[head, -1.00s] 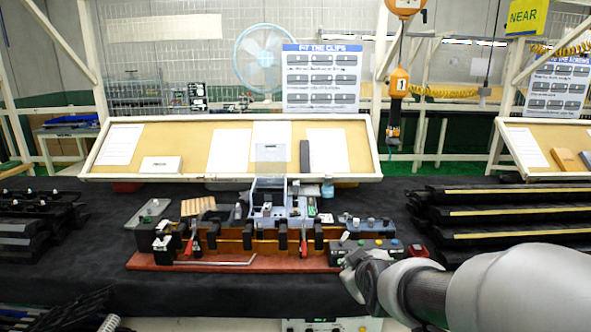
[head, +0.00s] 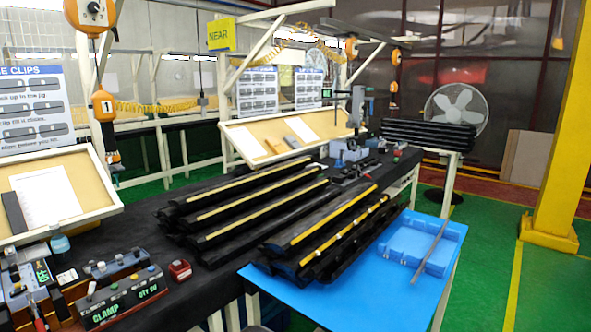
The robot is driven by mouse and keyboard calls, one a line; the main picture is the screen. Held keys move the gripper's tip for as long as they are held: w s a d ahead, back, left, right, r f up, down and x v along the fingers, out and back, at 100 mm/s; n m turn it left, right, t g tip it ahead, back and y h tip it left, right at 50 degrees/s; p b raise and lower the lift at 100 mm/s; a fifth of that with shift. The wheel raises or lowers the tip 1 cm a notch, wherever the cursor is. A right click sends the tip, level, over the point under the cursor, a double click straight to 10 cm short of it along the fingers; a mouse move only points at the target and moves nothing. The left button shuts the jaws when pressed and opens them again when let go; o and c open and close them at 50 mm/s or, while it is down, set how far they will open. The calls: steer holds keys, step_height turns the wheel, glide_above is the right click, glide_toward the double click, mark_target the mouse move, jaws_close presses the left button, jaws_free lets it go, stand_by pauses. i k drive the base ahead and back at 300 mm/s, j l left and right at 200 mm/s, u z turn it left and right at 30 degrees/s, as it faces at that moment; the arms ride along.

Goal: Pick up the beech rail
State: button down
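No rail that I can clearly tell is beech shows in the head view. Dark rails with pale yellow strips (head: 262,200) are stacked on the black bench. More dark rails with yellow strips (head: 335,220) lie nearer the blue table. A thin grey-brown bar (head: 430,250) rests across a blue tray (head: 393,243). My gripper is out of view.
A light blue table (head: 330,300) has bare surface at its front. A clamp box (head: 122,300) and a small red box (head: 180,270) stand at the bench's left. A yellow post (head: 560,150) stands at the right. Green floor (head: 540,285) is open there.

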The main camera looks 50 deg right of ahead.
mark_target(346, 174)
steer(key=z, duration=2.1)
steer(key=l+z, duration=0.2)
steer(key=l, duration=0.2)
steer(key=i+l+z, duration=0.35)
steer(key=i+l, duration=0.3)
steer(key=i+l+z, duration=0.1)
steer(key=i+l, duration=0.2)
steer(key=i, duration=0.2)
steer(key=i+l+z, duration=0.15)
steer(key=i+l, duration=0.2)
steer(key=i+l+z, duration=0.1)
steer(key=i+l, duration=0.15)
steer(key=i, duration=1.35)
steer(key=i+u, duration=0.1)
steer(key=i, duration=0.95)
steer(key=i+j+u, duration=0.2)
steer(key=u, duration=0.25)
steer(key=i+u, duration=0.85)
steer(key=i+l+u, duration=0.15)
steer(key=u, duration=0.3)
steer(key=i+l+u, duration=0.4)
steer(key=i+j+u, duration=0.15)
steer(key=i+u, duration=0.55)
steer(key=u, duration=0.2)
steer(key=i+u, duration=0.45)
steer(key=i+l+u, duration=0.25)
steer(key=u, duration=0.2)
